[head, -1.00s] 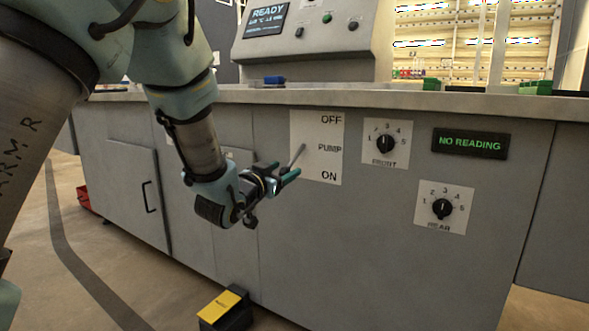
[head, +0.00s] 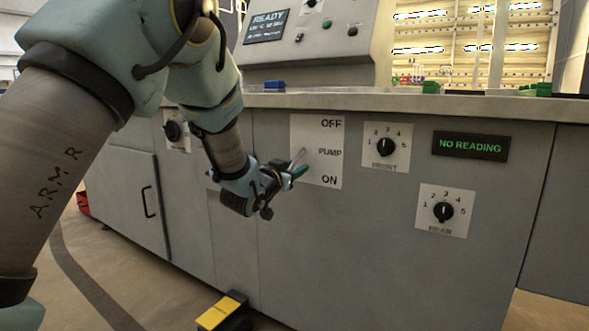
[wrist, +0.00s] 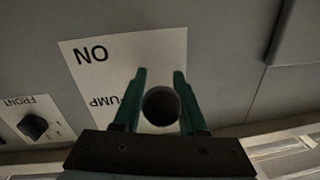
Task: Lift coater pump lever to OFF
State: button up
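The pump lever (head: 298,156) is a thin grey rod standing out from the white pump plate (head: 308,125) on the cabinet front. The plate reads OFF at the top, PUMP in the middle and ON at the bottom. My gripper (head: 285,171) is at the plate's lower left, just below the lever in the head view. In the wrist view, which looks upside down, the green fingers of my gripper (wrist: 159,73) are apart. The dark round end of the lever (wrist: 161,106) shows between them. I cannot tell whether either finger touches it. PUMP is partly hidden by a finger.
The FRONT dial (head: 386,146) and REAR dial (head: 443,211) are right of the plate, near a NO READING display (head: 470,145). The counter edge (head: 400,101) runs above. A yellow-topped pedal (head: 219,312) sits on the floor below. The cabinet face below the plate is clear.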

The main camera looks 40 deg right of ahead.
grip_shut()
dwell(1.0)
